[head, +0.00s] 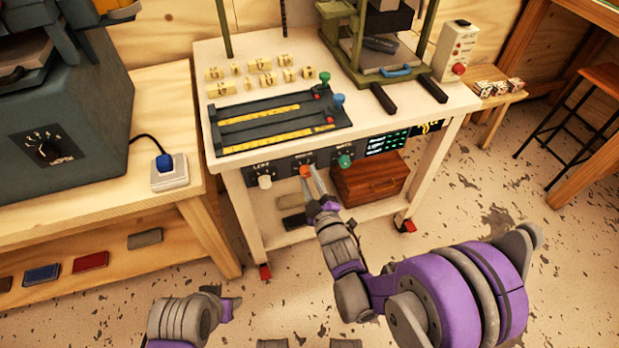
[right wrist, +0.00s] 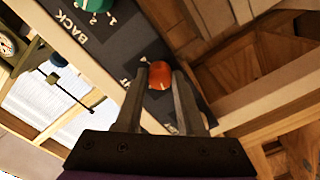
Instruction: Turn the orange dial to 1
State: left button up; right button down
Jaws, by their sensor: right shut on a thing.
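The orange dial (head: 305,171) sits in the middle of the dark control panel on the front edge of the white table. In the right wrist view the orange dial (right wrist: 160,76) shows between the fingertips. My right gripper (head: 309,175) is shut on it; in the right wrist view the two fingers (right wrist: 160,85) stand on either side of the dial. The number the dial points to is hidden by the fingers. My left gripper (head: 222,303) shows only in part at the bottom of the head view, away from the panel, and its jaws cannot be made out.
A white dial (head: 265,181) is left of the orange one, and a green dial (head: 345,161) is right of it. A wooden box (head: 368,180) stands on the shelf below. A ruled black fixture (head: 275,119) and yellow blocks lie on the tabletop (head: 205,60).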

dwell(0.4)
jog(key=c, duration=0.5)
grip_release()
jog(key=v, duration=1)
jog(key=shift+s+d, duration=0.1)
jog(key=shift+s, duration=0.3)
